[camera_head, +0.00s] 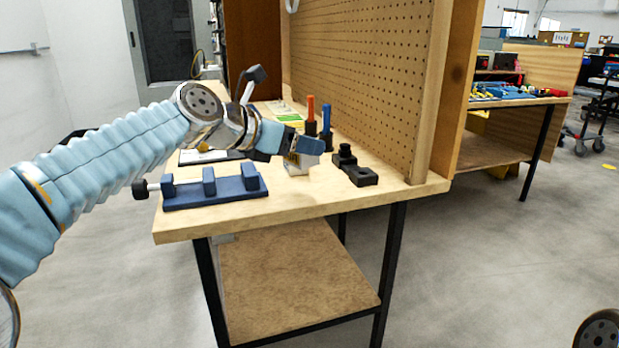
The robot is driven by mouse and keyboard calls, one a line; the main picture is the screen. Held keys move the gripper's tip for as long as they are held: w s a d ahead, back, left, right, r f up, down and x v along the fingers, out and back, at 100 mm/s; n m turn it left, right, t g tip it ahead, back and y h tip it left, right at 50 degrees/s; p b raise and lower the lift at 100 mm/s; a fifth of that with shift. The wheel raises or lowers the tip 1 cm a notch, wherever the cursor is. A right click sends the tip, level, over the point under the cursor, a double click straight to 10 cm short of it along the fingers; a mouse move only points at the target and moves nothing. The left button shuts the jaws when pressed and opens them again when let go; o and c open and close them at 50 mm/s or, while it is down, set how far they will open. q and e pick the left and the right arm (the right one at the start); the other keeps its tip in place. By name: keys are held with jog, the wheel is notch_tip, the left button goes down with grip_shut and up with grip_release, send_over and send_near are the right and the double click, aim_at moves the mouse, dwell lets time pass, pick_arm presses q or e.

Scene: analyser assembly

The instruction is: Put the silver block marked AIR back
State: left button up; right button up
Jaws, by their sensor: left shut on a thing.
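My left gripper (305,150) reaches in from the left over the wooden table. It is shut on a small silver block (298,167), which shows just below the fingers, at or just above the tabletop. The gripper hides part of the block, and I cannot read any marking on it. I cannot tell whether the block touches the table. My right gripper is not in view; only a round part of my right arm shows at the bottom right corner.
A blue fixture (213,190) with a black knob lies at the table's front left. A black block (354,174) stands to the right of the silver block. Orange (310,115) and blue (326,125) handled tools stand behind. A pegboard (350,75) walls the right side. The front tabletop is clear.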

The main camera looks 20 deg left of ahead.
pick_arm(q)
jog(key=w+f, duration=0.2)
jog(key=f, duration=0.1)
jog(key=shift+w+d+f+b, duration=0.35)
jog(key=shift+w+f+b, duration=0.05)
jog(key=f, duration=0.1)
jog(key=f+b, duration=0.2)
jog(key=shift+w+f, duration=0.3)
jog(key=shift+f, duration=0.1)
jog(key=shift+r, duration=0.15)
jog(key=o, duration=1.4)
jog(key=shift+f, duration=0.2)
jog(key=shift+c, duration=0.2)
jog(key=shift+s+r, duration=0.1)
jog(key=shift+r, duration=0.15)
jog(key=v, duration=1.1)
jog(key=shift+s+a+p, duration=0.25)
jog(key=shift+s+p, duration=0.05)
